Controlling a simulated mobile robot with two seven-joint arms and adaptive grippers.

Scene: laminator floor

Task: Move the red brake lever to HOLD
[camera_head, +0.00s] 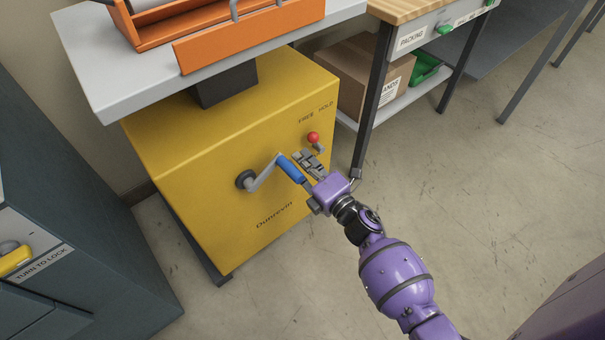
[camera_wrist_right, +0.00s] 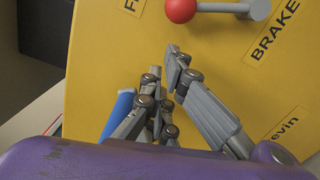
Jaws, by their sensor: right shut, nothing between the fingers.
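The red brake lever has a red ball knob (camera_head: 313,137) on a short grey arm, on the upper right of the yellow machine's front (camera_head: 215,165). In the head view its knob is below the FREE and HOLD labels and leans toward the FREE side. In the right wrist view the red knob (camera_wrist_right: 181,9) is at the top edge, its grey arm running right to a pivot. My right gripper (camera_head: 300,160) is shut and empty, just below and left of the knob, apart from it. Its fingers also show in the right wrist view (camera_wrist_right: 166,72). My left gripper is out of view.
A crank with a blue handle (camera_head: 290,168) sits right beside my right gripper, left of it. An orange unit (camera_head: 250,38) is on the grey top above. A packing bench (camera_head: 400,12) with a cardboard box (camera_head: 362,75) stands right. A dark cabinet (camera_head: 75,190) is left.

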